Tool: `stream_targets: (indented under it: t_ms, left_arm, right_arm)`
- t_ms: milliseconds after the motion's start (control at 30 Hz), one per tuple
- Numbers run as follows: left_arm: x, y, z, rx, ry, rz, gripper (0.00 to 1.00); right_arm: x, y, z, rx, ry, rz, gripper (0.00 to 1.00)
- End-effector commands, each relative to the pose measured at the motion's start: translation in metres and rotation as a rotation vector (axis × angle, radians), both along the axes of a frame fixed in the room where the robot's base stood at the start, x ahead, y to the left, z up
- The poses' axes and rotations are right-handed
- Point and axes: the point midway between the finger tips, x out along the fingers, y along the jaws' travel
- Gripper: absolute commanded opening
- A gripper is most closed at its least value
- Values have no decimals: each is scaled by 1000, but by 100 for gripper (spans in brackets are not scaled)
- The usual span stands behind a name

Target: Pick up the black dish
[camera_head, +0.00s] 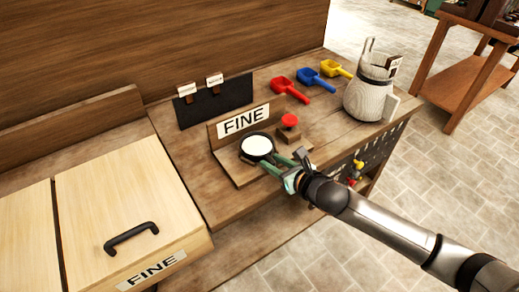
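The black dish (257,146) is round with a dark rim and a white inside or filling. It sits on a small wooden stand in front of the "FINE" sign (243,121). My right gripper (272,163) comes in from the lower right. Its green-tipped fingers are at the dish's near right edge. I cannot tell whether they touch the rim or how far apart they are. My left gripper is not in view.
A red knob (289,121) on a wooden block stands close right of the dish. Red (289,88), blue (315,78) and yellow (336,68) scoops lie behind, beside a pale jug (370,97). A wooden lid (120,195) with a black handle is at left.

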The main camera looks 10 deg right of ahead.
Motion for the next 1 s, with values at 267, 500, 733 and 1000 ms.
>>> stream_targets:
  t_ms: [267, 500, 733, 1000]
  left_arm:
    - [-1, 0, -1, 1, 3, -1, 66]
    - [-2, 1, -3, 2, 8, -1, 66]
    - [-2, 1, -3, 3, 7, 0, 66]
    - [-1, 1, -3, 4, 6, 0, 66]
  right_arm:
    - [0, 0, 0, 0, 0, 0, 6]
    - [0, 0, 0, 0, 0, 0, 0]
    - [0, 0, 0, 0, 0, -1, 0]
    - [0, 0, 0, -1, 1, -1, 0]
